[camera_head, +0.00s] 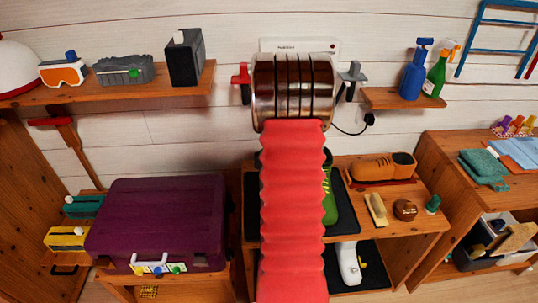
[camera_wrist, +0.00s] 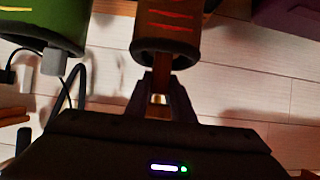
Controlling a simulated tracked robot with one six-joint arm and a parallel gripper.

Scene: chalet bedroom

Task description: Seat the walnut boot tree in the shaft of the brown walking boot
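In the wrist view, the brown walking boot (camera_wrist: 167,22) has red laces and a dark collar, its opening facing my gripper. A narrow strip of the walnut boot tree (camera_wrist: 162,77) shows between that collar and my gripper (camera_wrist: 161,90). My dark fingers are closed around its end, beside a small brass-coloured part. The tree's far end is hidden, apparently inside the collar; I cannot tell how deep it reaches. In the head view, my red arm sleeve and metal wrist cover my gripper, the tree and the brown boot.
A green boot (camera_wrist: 42,22) stands beside the brown one, and shows partly behind my arm (camera_head: 331,197). A purple suitcase (camera_head: 160,225) is at left. A tan shoe (camera_head: 382,167), brush (camera_head: 376,209) and round tin (camera_head: 405,209) lie on the bench.

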